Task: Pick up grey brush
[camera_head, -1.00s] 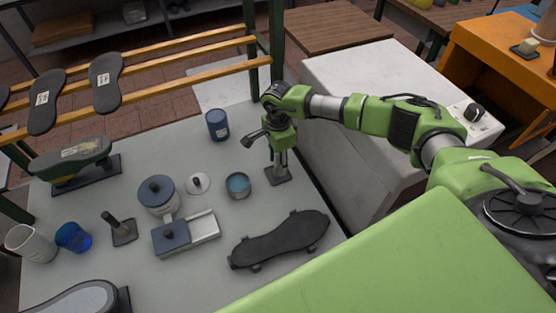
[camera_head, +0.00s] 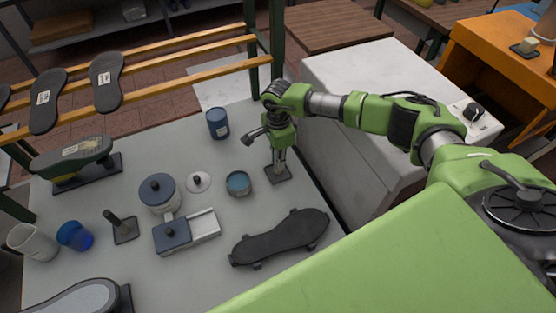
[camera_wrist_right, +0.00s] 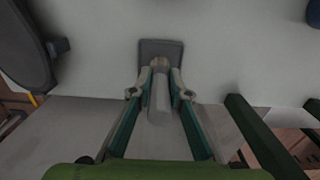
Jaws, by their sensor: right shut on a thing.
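The grey brush (camera_head: 279,174) stands upright near the right edge of the table, its dark rectangular base at table level. In the right wrist view the grey brush (camera_wrist_right: 159,99) shows a pale round handle above the dark base. My right gripper (camera_head: 281,160) points down over the brush. In the wrist view my right gripper (camera_wrist_right: 160,88) has its two fingers on either side of the handle, shut on it. Whether the base still touches the table is hard to tell. My left gripper is not in view.
A similar dark-handled tool (camera_head: 121,228) stands at the left. An open teal tin (camera_head: 238,184), a blue can (camera_head: 218,124) and a dark skateboard-shaped piece (camera_head: 280,240) are near the brush. A white cabinet (camera_head: 350,75) adjoins the table's right side.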

